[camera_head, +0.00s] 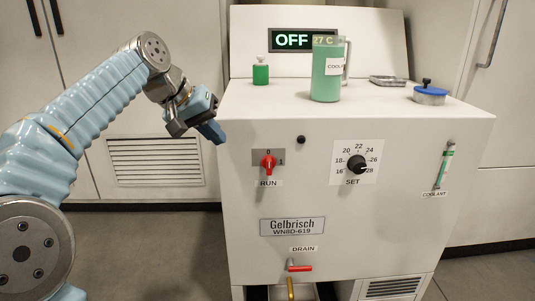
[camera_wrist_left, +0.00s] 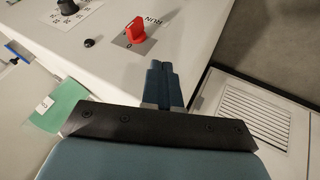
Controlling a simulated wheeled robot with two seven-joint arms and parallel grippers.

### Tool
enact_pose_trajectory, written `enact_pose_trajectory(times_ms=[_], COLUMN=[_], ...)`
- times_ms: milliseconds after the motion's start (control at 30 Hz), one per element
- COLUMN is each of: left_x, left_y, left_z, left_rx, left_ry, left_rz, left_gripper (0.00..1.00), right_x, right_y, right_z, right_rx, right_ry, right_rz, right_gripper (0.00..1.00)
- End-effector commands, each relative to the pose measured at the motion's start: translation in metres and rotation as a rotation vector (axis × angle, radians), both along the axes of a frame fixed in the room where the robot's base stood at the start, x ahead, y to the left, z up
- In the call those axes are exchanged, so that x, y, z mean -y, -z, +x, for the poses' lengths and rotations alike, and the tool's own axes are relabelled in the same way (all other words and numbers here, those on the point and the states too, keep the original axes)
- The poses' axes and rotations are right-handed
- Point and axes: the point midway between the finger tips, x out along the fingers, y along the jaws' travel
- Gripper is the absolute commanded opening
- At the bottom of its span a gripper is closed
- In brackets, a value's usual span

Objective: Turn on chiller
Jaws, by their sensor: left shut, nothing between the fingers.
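The chiller (camera_head: 370,215) is a white cabinet with a sloped back panel. Its display (camera_head: 302,40) reads OFF and 27 C. The red RUN knob (camera_head: 268,163) sits on the front panel, by a 0 and 1 scale, and it also shows in the left wrist view (camera_wrist_left: 136,30). The black SET dial (camera_head: 357,163) points near the upper left of its 16–28 scale. My left gripper (camera_head: 217,134) is shut and empty, to the upper left of the RUN knob and apart from it. Its shut fingertips (camera_wrist_left: 158,68) show just below the knob in the wrist view. My right gripper is not in view.
A red DRAIN handle (camera_head: 299,267) and a coolant gauge (camera_head: 444,166) are on the front. Free floor lies left of the cabinet.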

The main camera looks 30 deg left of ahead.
Motion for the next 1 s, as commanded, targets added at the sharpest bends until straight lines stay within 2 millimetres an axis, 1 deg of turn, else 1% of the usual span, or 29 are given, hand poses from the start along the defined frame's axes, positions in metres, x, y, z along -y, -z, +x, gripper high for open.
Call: enact_pose_trajectory(times_ms=[33,100,333,467,567,900,967,1000], left_x=[-0.001,-0.002,-0.001,0.001,0.003,0.018,0.020,0.028], left_y=[-0.004,-0.006,-0.004,0.002,0.014,0.072,0.081,0.076], left_z=[-0.005,-0.006,-0.005,-0.001,0.007,0.047,0.054,0.058], left_rx=[0.003,0.003,0.000,0.000,-0.002,-0.003,-0.002,0.001], left_ry=[-0.002,-0.002,-0.002,-0.001,0.000,0.000,0.000,0.003], left_rz=[0.000,-0.001,-0.001,-0.001,-0.001,-0.001,-0.001,-0.001], left_gripper=[0.00,0.00,0.00,0.00,0.00,0.00,0.00,0.00], right_x=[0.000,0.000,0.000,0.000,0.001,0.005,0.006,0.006], right_y=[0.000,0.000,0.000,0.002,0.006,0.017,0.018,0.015], right_z=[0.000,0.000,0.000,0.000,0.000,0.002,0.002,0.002], right_rx=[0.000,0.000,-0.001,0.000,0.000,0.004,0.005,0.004], right_ry=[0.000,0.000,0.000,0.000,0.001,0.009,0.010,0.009], right_rz=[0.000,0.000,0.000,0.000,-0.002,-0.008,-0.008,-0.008], right_gripper=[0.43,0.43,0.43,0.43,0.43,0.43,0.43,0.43])
